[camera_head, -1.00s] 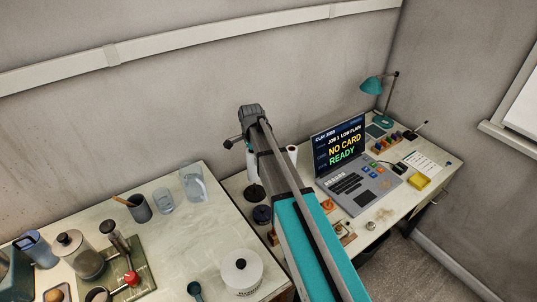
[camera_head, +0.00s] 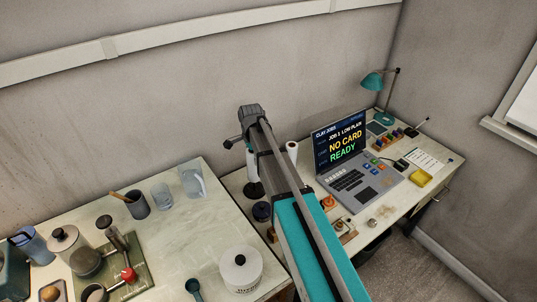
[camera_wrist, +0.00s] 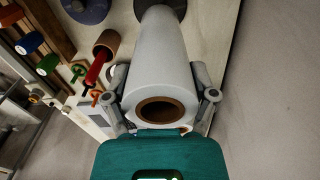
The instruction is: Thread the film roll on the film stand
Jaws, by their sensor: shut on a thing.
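The film roll (camera_wrist: 158,65) is a long white tube with a brown core. In the wrist view my gripper (camera_wrist: 165,98) is shut on it near its near end, one finger on each side. Its far end points toward a round dark base (camera_wrist: 172,5), which looks like the film stand. In the head view this dark base (camera_head: 255,189) stands at the back, with a white upright part above it. My arm hides the gripper there. A white roll end (camera_head: 292,149) shows just right of my arm. I cannot tell whether the roll is around the stand's post.
A dark blue round thing (camera_head: 262,212) stands close to the base. A white pot (camera_head: 240,270) and a jug (camera_head: 191,180) stand on the left table.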

